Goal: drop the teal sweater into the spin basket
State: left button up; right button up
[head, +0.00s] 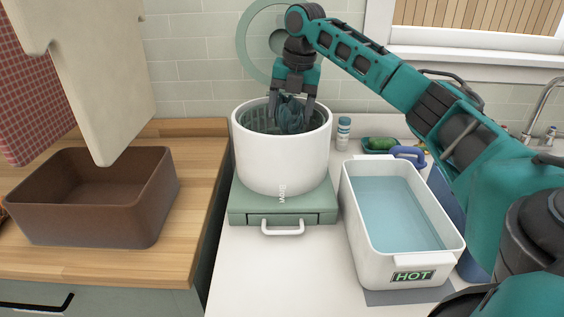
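The teal sweater (291,117) is a small, dark, crumpled bundle at the mouth of the spin basket (282,162), a white round tub on a green base. My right gripper (292,114) points down over the basket from above, its fingertips at about rim height. Its fingers stand on either side of the sweater and appear to hold it. The lower part of the sweater is hidden behind the basket's front wall. My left gripper is not in view.
A white basin marked HOT (414,276) with blue water stands right of the spin basket, under my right arm. A brown bin (92,212) sits on the wooden counter at left, beneath a hanging cream cloth (95,75). A small bottle (343,133) stands behind the basin.

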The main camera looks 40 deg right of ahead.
jog(key=shift+r, duration=0.1)
jog(key=o, duration=1.8)
jog(key=shift+c, duration=0.2)
notch_tip(320, 180, up, 13)
jog(key=s, duration=0.2)
jog(key=shift+d, duration=0.15)
jog(key=shift+s+f, duration=0.1)
jog(key=shift+f, duration=0.1)
